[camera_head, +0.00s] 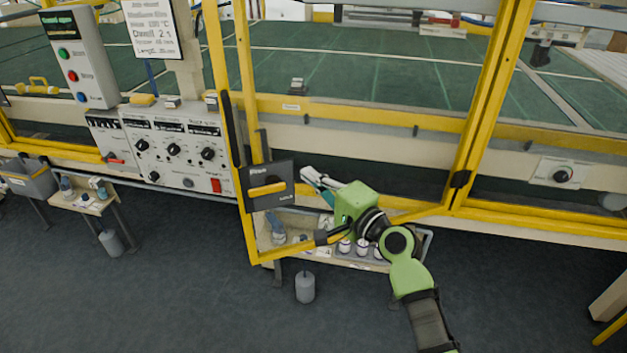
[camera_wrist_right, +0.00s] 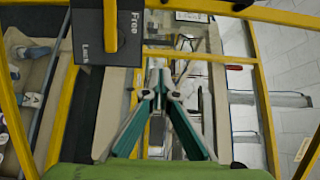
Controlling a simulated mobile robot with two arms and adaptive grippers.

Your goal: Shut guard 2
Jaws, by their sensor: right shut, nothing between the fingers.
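The yellow-framed guard with a clear panel (camera_head: 350,150) stands partly open, its left edge swung out towards me and its right edge at the hinge side (camera_head: 460,180). I cannot read a number on it. A black latch plate (camera_head: 267,185) with a yellow handle (camera_head: 267,189) is on its left edge. The plate, marked Free and Lock, also shows in the right wrist view (camera_wrist_right: 107,38). My right gripper (camera_head: 306,172) is shut and empty, just right of the plate; its closed fingertips also show in the wrist view (camera_wrist_right: 158,72). My left gripper is out of view.
A control panel with black knobs (camera_head: 172,150) and a grey button box (camera_head: 78,57) are left of the guard. A low shelf with bottles (camera_head: 350,262) lies under the guard, close to my right arm. A grey weight (camera_head: 305,287) hangs below. The dark floor in front is clear.

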